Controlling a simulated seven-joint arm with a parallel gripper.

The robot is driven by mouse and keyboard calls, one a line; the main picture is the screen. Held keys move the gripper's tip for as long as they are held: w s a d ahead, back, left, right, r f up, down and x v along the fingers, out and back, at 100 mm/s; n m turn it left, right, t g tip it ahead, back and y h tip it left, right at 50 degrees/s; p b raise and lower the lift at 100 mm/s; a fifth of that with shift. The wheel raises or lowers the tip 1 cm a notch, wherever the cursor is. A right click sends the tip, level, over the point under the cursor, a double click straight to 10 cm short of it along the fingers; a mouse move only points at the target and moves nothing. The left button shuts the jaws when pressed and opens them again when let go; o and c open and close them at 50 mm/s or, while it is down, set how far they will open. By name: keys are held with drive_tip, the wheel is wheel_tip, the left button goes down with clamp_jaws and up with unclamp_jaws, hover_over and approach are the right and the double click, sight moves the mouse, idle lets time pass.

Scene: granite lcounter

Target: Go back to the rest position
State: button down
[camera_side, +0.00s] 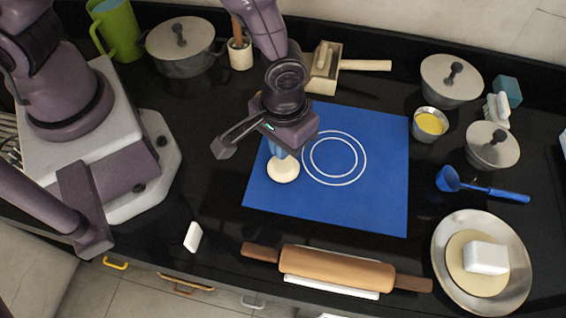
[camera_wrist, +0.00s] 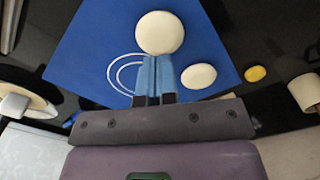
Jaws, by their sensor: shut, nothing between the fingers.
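My gripper (camera_side: 279,153) points down over the left part of the blue mat (camera_side: 380,150), its light-blue fingers shut and empty. A pale cream round piece (camera_side: 283,169) lies on the mat right by the fingertips in the side view. In the wrist view the closed fingers (camera_wrist: 156,60) reach up to a large cream disc (camera_wrist: 160,32). I cannot tell whether they touch it. A second, smaller cream round piece (camera_wrist: 199,76) shows right of the fingers. I cannot make it out in the side view, where my gripper covers part of the mat.
A rolling pin (camera_side: 337,268) lies along the front. A metal plate (camera_side: 445,285), a blue ladle (camera_side: 490,190), pots (camera_side: 451,80) and a bowl with yellow contents (camera_side: 430,123) stand right. A green jug (camera_side: 117,30), a grey pot (camera_side: 182,46) and a crock (camera_side: 240,53) stand behind.

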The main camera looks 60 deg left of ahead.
drive_tip(key=shift+r, duration=0.9)
drive_tip(key=shift+s+a+m, duration=0.15)
drive_tip(key=shift+s+m, duration=0.15)
drive_tip(key=shift+m, duration=0.1)
drive_tip(key=shift+s+a+r+m+g+y, duration=0.15)
drive_tip(key=shift+s+a+m+g, duration=0.1)
drive_tip(key=shift+s+m, duration=0.15)
drive_tip(key=shift+s+a+m+g+y, duration=0.15)
drive_tip(key=shift+s+m+g, duration=0.15)
drive_tip(key=shift+s, duration=0.1)
drive_tip(key=s+a+r+t, duration=0.1)
drive_tip(key=a+r+t, duration=0.1)
drive_tip(key=a+r, duration=0.3)
drive_tip(key=s+a+r+t, duration=0.2)
drive_tip(key=a+r, duration=0.4)
drive_tip(key=r, duration=0.7)
drive_tip(key=s+a+r+t, duration=0.1)
drive_tip(key=a+r+t, duration=0.1)
drive_tip(key=a+r, duration=0.3)
drive_tip(key=shift+s+a+r+m+t, duration=0.25)
drive_tip(key=shift+a+r+m+t, duration=0.15)
drive_tip(key=shift+r, duration=1.5)
